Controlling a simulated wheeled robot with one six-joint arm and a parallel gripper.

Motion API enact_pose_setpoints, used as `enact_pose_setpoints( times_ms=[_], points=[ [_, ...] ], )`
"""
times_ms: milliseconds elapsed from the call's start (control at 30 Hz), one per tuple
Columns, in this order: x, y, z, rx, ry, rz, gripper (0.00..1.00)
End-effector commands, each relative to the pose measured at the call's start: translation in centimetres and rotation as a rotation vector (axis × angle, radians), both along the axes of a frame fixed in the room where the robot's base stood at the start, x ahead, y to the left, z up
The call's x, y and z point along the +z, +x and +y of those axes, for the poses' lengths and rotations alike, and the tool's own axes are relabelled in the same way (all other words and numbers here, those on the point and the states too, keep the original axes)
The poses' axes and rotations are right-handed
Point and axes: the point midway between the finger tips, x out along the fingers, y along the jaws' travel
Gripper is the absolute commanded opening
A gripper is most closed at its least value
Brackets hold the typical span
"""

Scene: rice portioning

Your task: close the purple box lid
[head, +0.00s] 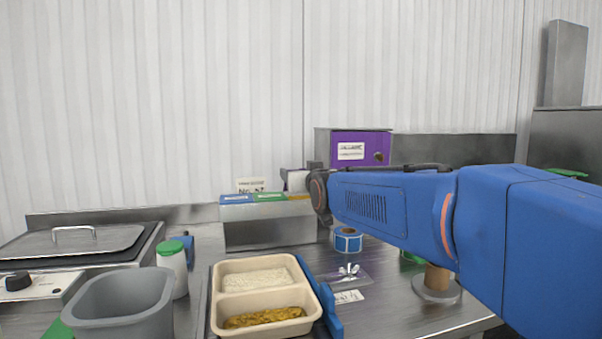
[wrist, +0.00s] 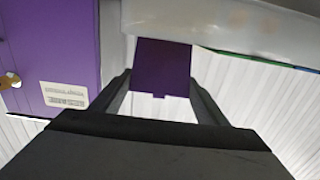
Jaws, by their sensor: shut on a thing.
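The purple box (head: 375,146) stands at the back of the counter in the head view, with a white label and a small knob on its purple front. Its lower part is hidden behind my blue arm. In the wrist view a purple panel (wrist: 60,45) with a label and knob fills the left side. My gripper (wrist: 161,77) is shut on a dark purple piece (wrist: 163,60) that sits between its fingertips. I cannot tell whether this piece is the box lid. The fingers are apart from the labelled panel. The lid's position is unclear in the head view.
A beige tray (head: 217,300) with rice and yellow-brown food sits in front. A grey tub (head: 125,300), a green-lidded jar (head: 173,265) and a hot plate (head: 75,245) are at left. A blue label roll (head: 348,241) stands below my arm. A steel bin (head: 270,232) stands behind.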

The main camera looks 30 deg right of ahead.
Motion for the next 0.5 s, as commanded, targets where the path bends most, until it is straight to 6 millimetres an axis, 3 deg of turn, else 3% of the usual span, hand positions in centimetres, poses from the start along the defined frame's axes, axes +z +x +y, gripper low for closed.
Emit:
enact_pose_setpoints(
  times_ms=[500],
  points=[
    [-1.8, -1.7, 0.5, 0.0, -0.009, -0.031, 0.28]
  ],
)
